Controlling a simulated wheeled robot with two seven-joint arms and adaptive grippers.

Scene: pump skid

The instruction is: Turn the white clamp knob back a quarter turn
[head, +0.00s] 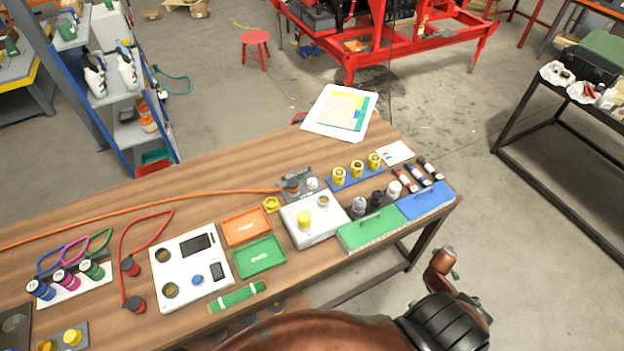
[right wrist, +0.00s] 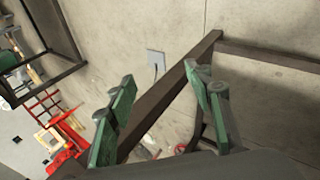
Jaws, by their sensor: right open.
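A small white knob (head: 312,183) sits on a grey clamp block (head: 297,186) at the back middle of the wooden bench in the head view. An orange hose (head: 180,201) runs from the left into this block. The knob's exact angle is too small to tell. My right gripper (right wrist: 159,78) shows in the right wrist view with its two green fingers apart and nothing between them. It faces a dark metal frame and the floor, away from the knob. The clamp does not show in the right wrist view. My left gripper is not in view.
A white box with a yellow knob (head: 305,220) stands just in front of the clamp. Yellow-capped parts on a blue rack (head: 352,180) stand to its right. The bench behind the clamp is mostly clear.

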